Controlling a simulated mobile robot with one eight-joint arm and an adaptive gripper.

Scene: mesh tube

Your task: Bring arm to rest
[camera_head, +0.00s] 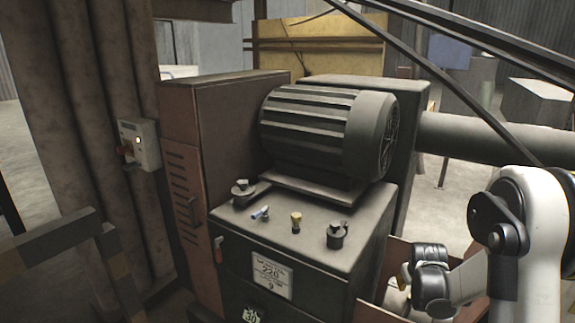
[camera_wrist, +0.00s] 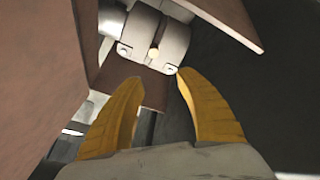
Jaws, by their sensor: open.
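My gripper (camera_wrist: 158,80) shows in the wrist view as two yellow curved fingers, spread apart with nothing between them. Beyond the fingertips is a grey rounded metal part (camera_wrist: 155,35) with a small tan knob, set between brown panels. I cannot tell whether the left fingertip touches the brown panel near it. In the head view my white and dark arm stands at the right edge, bent down beside the machine. The fingers are hidden there.
A machine cabinet (camera_head: 300,235) with a large ribbed motor (camera_head: 325,130) fills the middle. Small knobs and a blue-white item (camera_head: 260,213) sit on its top. A thick pipe (camera_head: 480,138) runs right behind my arm. A grey control box (camera_head: 140,145) hangs at left. Open floor shows far left.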

